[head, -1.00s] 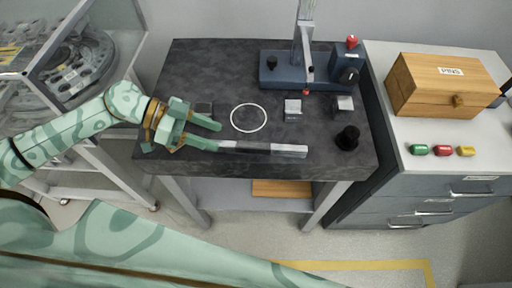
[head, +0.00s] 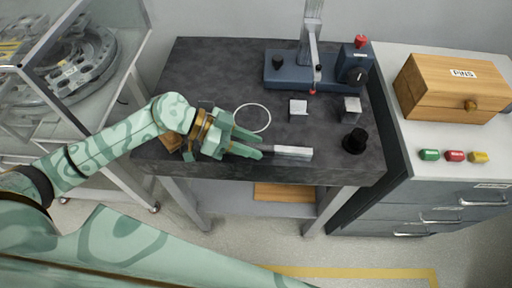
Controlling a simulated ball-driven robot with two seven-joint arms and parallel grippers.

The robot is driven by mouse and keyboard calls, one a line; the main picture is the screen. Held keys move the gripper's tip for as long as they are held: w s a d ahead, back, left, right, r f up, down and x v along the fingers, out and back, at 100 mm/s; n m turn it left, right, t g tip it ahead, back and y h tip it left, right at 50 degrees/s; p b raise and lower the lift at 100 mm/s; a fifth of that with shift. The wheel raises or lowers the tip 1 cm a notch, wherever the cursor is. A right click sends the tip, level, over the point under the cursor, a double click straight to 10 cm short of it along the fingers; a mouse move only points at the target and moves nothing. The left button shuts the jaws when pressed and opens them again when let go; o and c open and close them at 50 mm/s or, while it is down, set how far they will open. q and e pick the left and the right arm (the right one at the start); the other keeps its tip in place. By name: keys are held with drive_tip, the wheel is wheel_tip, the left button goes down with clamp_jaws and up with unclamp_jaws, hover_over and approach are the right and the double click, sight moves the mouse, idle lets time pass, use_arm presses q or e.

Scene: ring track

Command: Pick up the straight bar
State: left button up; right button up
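The straight bar (head: 293,152) lies along the front edge of the dark stone table. Its light grey right end shows, and its left part is hidden behind my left gripper. My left gripper (head: 261,146) is at the bar's left part, with its two green fingers pointing right along the bar. The fingers look apart, with a gap between their tips. The lower finger overlaps the bar in the picture, and I cannot tell whether it touches. My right gripper is not in view.
On the dark table (head: 215,75) are a white ring (head: 269,121), two small metal blocks (head: 298,110), a black knob-like piece (head: 355,141) and a blue stand (head: 290,75). To the right, a cabinet holds a wooden box (head: 440,90) and coloured pins (head: 454,156).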

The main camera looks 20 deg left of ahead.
use_arm(q)
clamp_jaws()
drive_tip(key=shift+r, duration=0.15)
